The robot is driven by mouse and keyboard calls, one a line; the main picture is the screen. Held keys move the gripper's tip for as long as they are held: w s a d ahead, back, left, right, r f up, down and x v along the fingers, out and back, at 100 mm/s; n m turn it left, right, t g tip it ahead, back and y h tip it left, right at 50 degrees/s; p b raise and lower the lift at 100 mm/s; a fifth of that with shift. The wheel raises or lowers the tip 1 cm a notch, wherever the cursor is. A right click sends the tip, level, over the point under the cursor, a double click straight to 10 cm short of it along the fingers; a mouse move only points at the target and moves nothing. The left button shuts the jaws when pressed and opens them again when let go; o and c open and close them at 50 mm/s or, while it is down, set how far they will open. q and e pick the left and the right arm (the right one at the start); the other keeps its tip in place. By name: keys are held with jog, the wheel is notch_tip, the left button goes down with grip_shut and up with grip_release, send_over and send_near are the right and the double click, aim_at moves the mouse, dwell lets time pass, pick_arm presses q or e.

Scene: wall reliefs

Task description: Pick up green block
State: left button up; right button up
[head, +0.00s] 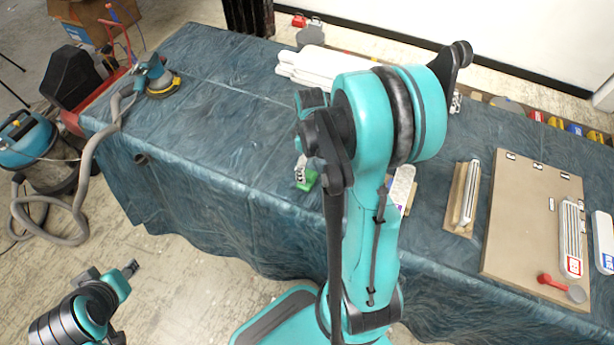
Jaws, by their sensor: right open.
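The green block (307,181) lies on the blue cloth-covered table (220,130), left of my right arm's upright link. My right gripper (302,172) points down at the block, its grey fingertips at the block's upper left. The gripper is open, and part of it is hidden behind my own dark arm link. I cannot tell whether the fingers touch the block. My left gripper (131,268) is at the lower left, off the table above the floor; its jaws are too small to read.
A sander with a hose (155,80) sits at the table's far left. White pieces (320,68) lie at the back. A brown board (525,215), a red-handled tool (560,285) and a relief panel (465,195) are at the right. The table's left middle is clear.

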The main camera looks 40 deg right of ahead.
aim_at(308, 174)
jog(key=f+b, duration=0.1)
jog(key=f, duration=0.1)
jog(key=f+b, duration=0.1)
jog(key=f, duration=0.1)
jog(key=f+b, duration=0.1)
jog(key=f, duration=0.2)
jog(key=shift+w+a+f, duration=0.1)
jog(key=shift+w, duration=0.15)
jog(key=c, duration=1.3)
